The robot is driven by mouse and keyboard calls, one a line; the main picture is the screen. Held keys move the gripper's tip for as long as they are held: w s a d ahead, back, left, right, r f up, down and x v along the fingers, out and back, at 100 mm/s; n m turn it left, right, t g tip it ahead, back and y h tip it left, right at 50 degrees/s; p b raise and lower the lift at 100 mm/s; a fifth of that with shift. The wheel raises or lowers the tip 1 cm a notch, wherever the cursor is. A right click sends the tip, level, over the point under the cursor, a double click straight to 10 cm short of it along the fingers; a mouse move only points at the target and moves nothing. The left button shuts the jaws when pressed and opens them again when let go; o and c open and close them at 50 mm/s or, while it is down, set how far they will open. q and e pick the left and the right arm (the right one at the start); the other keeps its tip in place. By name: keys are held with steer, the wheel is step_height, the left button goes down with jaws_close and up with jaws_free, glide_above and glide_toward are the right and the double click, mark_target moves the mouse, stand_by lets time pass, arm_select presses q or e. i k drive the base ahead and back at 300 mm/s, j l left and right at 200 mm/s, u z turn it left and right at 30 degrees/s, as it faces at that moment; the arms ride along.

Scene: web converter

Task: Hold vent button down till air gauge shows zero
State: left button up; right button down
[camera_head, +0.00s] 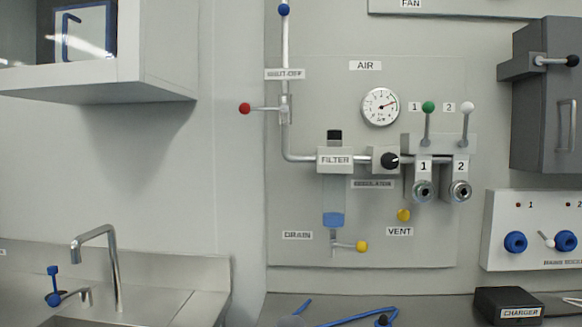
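The yellow vent button (403,215) is on the air panel (300,205), just above the VENT label (399,232). Nothing touches it. The round white air gauge (381,107) is above and to its left, under the AIR label. Its needle seems to point to the right and slightly up; the numbers are too small to read. Neither of my grippers is in view.
A yellow drain knob (361,246) sits lower left of the vent button, below the filter (334,190). Two metal couplings (423,191) (460,191) are close by at the upper right. A charger (507,303) and a blue hose (345,319) lie on the counter below.

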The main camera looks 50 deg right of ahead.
mark_target(403, 216)
steer(key=z, duration=1.9)
steer(key=i+l+u, duration=0.15)
steer(key=l+u, duration=0.3)
steer(key=l, duration=0.4)
steer(key=l+u, duration=0.5)
steer(key=l, duration=0.3)
